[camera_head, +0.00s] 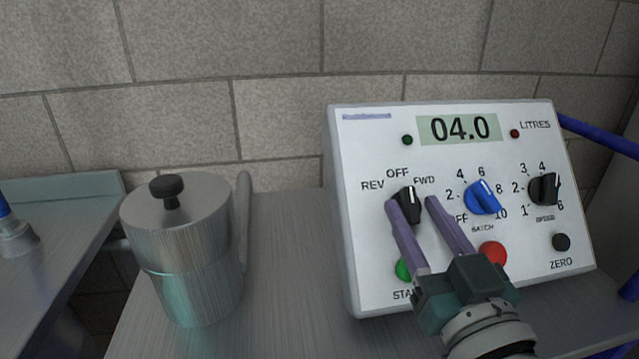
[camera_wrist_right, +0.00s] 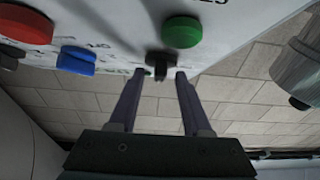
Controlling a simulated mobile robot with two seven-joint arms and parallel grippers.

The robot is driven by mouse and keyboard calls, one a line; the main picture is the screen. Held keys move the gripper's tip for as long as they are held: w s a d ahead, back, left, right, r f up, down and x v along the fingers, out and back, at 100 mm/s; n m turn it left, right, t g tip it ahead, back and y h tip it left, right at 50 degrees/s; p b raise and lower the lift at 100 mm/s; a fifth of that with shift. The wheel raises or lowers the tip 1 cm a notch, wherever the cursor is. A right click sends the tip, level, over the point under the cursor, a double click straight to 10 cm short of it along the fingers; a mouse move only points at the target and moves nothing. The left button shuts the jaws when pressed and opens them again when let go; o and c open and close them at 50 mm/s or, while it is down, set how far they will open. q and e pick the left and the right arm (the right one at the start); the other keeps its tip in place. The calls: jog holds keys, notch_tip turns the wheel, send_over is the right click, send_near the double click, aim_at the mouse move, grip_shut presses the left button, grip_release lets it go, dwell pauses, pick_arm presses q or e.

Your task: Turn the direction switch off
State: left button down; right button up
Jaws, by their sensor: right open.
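The direction switch (camera_head: 407,204) is a black knob at the upper left of the white control panel (camera_head: 345,150), below the labels REV, OFF and FWD. Its white mark points up and slightly right, seemingly toward FWD. My right gripper (camera_head: 410,200) is open, with one purple finger on each side of the knob. In the right wrist view, the black knob (camera_wrist_right: 160,64) sits between the open fingertips of the right gripper (camera_wrist_right: 161,74), with a small gap visible on each side. My left gripper is not in view.
Right of the switch are a blue batch knob (camera_head: 482,197) and a black speed knob (camera_head: 544,189). Below are a green button (camera_head: 403,269) and a red button (camera_head: 492,254). A lidded metal canister (camera_head: 190,260) stands left of the panel. Blue rails (camera_head: 600,135) run at right.

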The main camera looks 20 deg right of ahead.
jog(key=v, duration=1)
dwell(0.3)
jog(key=a+r+n+g+y+p, duration=0.6)
jog(key=a+g+y+p, duration=0.25)
jog(key=a+p, duration=0.2)
jog(key=s+d+r+m+g+h+p, duration=0.1)
jog(key=s+d+r+g+h+p, duration=0.3)
jog(key=s+d+r+g+p, duration=0.45)
notch_tip(320, 180, up, 36)
jog(key=s+a+t+p, duration=0.1)
jog(key=a+p, duration=0.1)
jog(key=p, duration=3.3)
jog(key=shift+s+f, duration=0.2)
jog(key=shift+s, duration=0.05)
